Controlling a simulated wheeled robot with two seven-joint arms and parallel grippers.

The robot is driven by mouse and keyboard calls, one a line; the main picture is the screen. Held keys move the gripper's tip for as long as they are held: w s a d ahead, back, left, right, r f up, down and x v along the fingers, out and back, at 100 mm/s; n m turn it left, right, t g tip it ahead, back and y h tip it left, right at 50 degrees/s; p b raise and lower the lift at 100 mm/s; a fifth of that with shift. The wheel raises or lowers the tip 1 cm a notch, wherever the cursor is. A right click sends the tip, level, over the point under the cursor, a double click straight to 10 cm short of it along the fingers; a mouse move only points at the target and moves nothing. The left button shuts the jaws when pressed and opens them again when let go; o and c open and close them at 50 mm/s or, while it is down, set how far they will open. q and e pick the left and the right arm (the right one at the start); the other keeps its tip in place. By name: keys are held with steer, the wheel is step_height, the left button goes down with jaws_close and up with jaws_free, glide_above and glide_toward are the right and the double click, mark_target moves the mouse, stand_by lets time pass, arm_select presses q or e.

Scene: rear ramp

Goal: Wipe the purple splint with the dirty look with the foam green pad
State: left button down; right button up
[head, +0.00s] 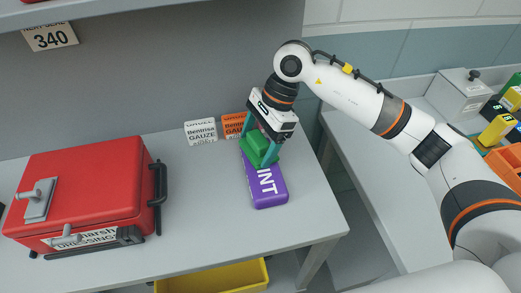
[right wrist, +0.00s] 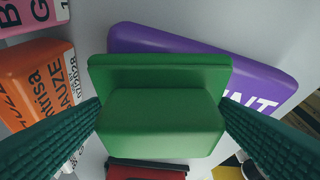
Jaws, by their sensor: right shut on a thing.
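The purple splint (head: 267,187) lies on the grey table with white lettering on its top. It also shows behind the pad in the right wrist view (right wrist: 270,82). The foam green pad (head: 255,141) is between the fingers of my right gripper (head: 262,152), which is shut on it. In the right wrist view the pad (right wrist: 160,118) fills the middle, with a finger at each side. The pad is over the far end of the splint and hides that end; I cannot tell whether they touch. No dirt shows on the visible part of the splint. My left gripper is not in view.
A white gauze box (head: 201,132) and an orange gauze box (head: 234,125) stand behind the splint. A red case (head: 88,190) stands at the left. A yellow bin (head: 215,279) is below the table's front edge. The table between case and splint is clear.

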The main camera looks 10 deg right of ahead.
steer(key=shift+w+f+b, duration=0.1)
steer(key=shift+w+b, duration=0.2)
steer(key=shift+w, duration=0.45)
steer(key=shift+w+r+p, duration=0.15)
steer(key=shift+r+p, duration=0.15)
steer(key=shift+r, duration=0.25)
steer(key=shift+r+p, duration=0.85)
steer(key=shift+r, duration=1.6)
steer(key=shift+r+p, duration=0.45)
steer(key=shift+r, duration=1.1)
